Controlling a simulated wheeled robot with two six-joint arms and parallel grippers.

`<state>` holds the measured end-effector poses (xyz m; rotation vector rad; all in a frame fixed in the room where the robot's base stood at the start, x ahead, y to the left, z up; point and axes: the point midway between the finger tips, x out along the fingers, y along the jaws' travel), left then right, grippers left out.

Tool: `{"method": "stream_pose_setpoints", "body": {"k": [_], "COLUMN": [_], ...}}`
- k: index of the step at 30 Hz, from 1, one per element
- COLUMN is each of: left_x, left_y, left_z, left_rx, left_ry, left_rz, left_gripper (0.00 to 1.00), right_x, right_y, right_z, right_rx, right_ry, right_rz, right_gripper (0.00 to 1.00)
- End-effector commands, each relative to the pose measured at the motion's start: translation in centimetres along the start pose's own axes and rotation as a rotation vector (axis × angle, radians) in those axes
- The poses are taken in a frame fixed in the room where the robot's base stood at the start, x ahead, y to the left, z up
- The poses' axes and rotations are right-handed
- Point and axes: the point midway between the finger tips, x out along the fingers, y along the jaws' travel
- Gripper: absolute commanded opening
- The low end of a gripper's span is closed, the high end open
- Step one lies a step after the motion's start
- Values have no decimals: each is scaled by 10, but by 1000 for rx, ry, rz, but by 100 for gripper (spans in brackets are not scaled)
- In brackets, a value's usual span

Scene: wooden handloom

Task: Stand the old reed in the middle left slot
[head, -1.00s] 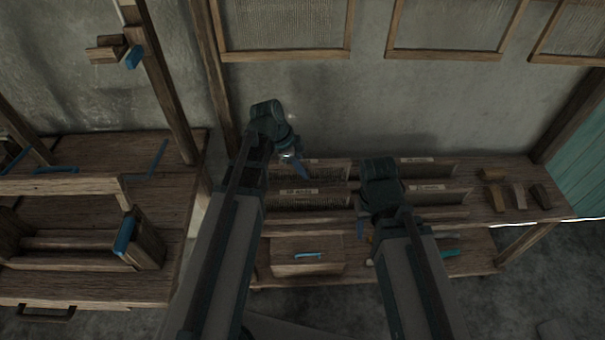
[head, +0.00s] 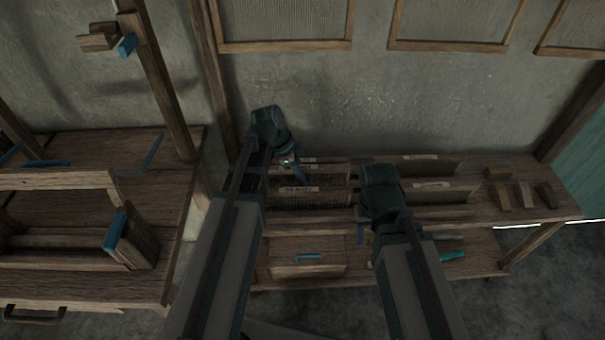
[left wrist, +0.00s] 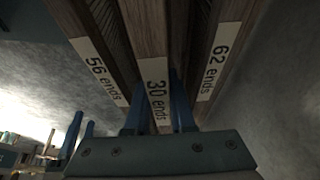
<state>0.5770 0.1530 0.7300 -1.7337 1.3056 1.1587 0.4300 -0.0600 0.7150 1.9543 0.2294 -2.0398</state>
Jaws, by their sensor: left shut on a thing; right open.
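The old reed, labelled "30 ends" (left wrist: 156,85), stands in the left wrist view between the "56 ends" reed (left wrist: 95,70) and the "62 ends" reed (left wrist: 220,60). My left gripper (head: 298,175) is shut on its end, one blue finger on each side. In the head view the held reed is mostly hidden in the left half of the rack, between the front reed (head: 310,199) and the back reed. I cannot see whether its lower edge is seated. My right gripper (head: 361,234) is open and empty in front of the rack, partly hidden by its own arm.
More reeds (head: 430,192) stand in the rack's right half. Several small wooden blocks (head: 523,195) lie at the bench's right end. A drawer box (head: 306,270) and a teal tool (head: 450,256) sit on the lower shelf. The loom (head: 70,180) stands at left.

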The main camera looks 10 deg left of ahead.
Motion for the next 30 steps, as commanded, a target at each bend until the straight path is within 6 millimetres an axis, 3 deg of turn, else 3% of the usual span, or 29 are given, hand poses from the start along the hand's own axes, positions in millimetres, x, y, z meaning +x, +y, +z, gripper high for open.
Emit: {"method": "stream_pose_setpoints", "body": {"k": [13, 23, 24, 29, 30], "left_x": [27, 27, 27, 27, 28], "left_y": [0, 0, 0, 0, 0], "left_z": [11, 11, 11, 11, 11], "left_rx": [0, 0, 0, 0, 0], "left_ry": [0, 0, 0, 0, 0], "left_rz": [0, 0, 0, 0, 0], "left_gripper": [0, 0, 28, 56, 57], "right_x": [29, 30, 30, 30, 30], "right_y": [-3, -3, -3, -3, -3], "right_z": [-2, -2, -2, -2, -2], "right_rx": [0, 0, 0, 0, 0], "right_ry": [0, 0, 0, 0, 0], "right_rz": [0, 0, 0, 0, 0], "right_gripper": [50, 50, 50, 50, 50]}}
